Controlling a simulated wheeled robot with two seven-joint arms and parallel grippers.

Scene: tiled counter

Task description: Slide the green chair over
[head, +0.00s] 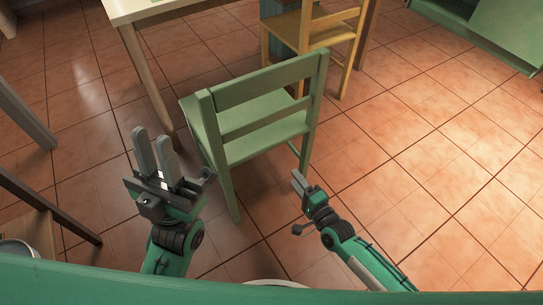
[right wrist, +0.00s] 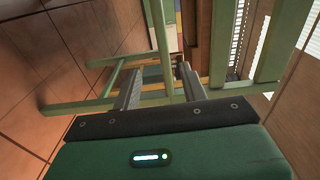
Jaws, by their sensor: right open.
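The green chair (head: 267,138) stands upright on the tiled floor in the middle of the head view, its back towards me. My left gripper (head: 152,136) is left of the chair, fingers up and apart, with nothing between them. My right gripper (head: 297,176) is low beside the chair's right rear leg. In the right wrist view its two grey fingers (right wrist: 157,78) are apart, with the chair's green bars (right wrist: 88,107) close ahead. I cannot tell whether the fingers touch the chair.
A pale-topped table (head: 150,10) stands beyond the chair, its leg close to the chair's left. A yellow wooden chair (head: 305,35) is behind. Dark wooden furniture (head: 50,205) is at the left, a green cabinet (head: 495,30) at the top right. The floor (head: 440,150) at the right is clear.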

